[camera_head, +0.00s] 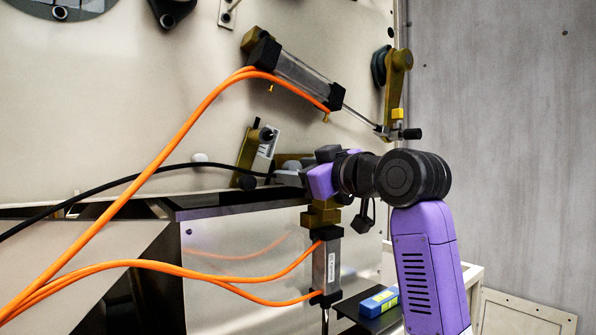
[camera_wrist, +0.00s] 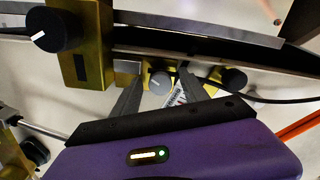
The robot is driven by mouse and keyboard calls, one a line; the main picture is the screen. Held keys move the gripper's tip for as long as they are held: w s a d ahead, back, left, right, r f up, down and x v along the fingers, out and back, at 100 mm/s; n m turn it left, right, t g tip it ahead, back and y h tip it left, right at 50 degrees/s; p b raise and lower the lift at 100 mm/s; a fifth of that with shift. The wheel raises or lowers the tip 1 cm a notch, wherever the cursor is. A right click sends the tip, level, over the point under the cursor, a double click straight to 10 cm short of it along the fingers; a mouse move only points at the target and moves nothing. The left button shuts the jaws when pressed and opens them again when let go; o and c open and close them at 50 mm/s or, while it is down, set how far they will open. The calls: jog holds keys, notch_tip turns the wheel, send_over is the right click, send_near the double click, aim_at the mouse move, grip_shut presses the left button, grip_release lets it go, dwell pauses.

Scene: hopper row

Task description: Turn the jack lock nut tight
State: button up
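My gripper (camera_wrist: 160,76) reaches toward the machine wall with its two dark fingers spread apart. A small grey knob with a white mark (camera_wrist: 160,84) shows between the fingertips, with gaps visible on both sides. I cannot tell whether this knob is the jack lock nut, or how deep it sits between the fingers. A black round knob (camera_wrist: 233,78) is just right of the right finger. In the head view my purple hand (camera_head: 322,182) is at the wall beside a brass bracket (camera_head: 247,152); the fingertips are hard to make out there.
A larger black knob (camera_wrist: 56,29) sits on a brass block (camera_wrist: 88,45) at upper left. A black cable (camera_head: 110,186) runs to the hand area. Orange hoses (camera_head: 175,143) feed an upper cylinder (camera_head: 302,77) and a lower cylinder (camera_head: 326,265). A dark ledge (camera_head: 235,204) lies below.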

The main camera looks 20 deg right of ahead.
jog(key=shift+s, duration=0.1)
jog(key=b+v, duration=0.3)
jog(key=v, duration=0.4)
jog(key=shift+s, duration=0.3)
jog(key=shift+d+r, duration=0.1)
